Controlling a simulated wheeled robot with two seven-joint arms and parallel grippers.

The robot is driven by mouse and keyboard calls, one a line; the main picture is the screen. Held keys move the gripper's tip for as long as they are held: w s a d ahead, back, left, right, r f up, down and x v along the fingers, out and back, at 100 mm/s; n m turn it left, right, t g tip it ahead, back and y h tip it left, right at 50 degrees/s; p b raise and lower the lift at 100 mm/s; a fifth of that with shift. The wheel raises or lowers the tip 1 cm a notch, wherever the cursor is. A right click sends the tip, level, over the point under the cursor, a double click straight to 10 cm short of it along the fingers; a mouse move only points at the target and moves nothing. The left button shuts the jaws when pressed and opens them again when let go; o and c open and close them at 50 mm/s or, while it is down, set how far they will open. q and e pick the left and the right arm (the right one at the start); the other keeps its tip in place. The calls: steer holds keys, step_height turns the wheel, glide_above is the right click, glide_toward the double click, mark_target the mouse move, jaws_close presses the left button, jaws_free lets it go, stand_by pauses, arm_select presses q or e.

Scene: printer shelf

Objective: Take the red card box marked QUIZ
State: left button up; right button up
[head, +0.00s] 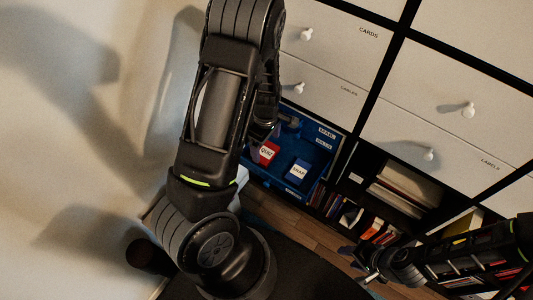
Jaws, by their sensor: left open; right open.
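The red card box marked QUIZ (267,153) sits inside an open blue compartment (321,158) low in the shelf unit, just right of my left forearm. A blue and white card box (298,171) stands to its right, a little apart, with a label that looks like SNAP. My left gripper (287,122) is open near the top of the compartment, above the red box and apart from it. It is dark and partly hidden behind my arm. My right gripper (359,258) is open and empty at the lower right, in front of the low shelves.
White drawers (322,80) with round knobs, one labelled CARDS, fill the unit above. Low shelves of books (376,227) stand right of the compartment. A pale wall (80,130) is at the left. Some wooden floor (290,214) shows below the compartment.

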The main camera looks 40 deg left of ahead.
mark_target(266, 152)
arm_select(q)
steer(key=f, duration=0.5)
steer(key=shift+w+a+f, duration=0.1)
steer(key=shift+w, duration=0.1)
stand_by(0.6)
steer(key=c, duration=1.2)
steer(key=shift+o, duration=0.2)
step_height(266, 152, up, 10)
steer(key=p, duration=0.1)
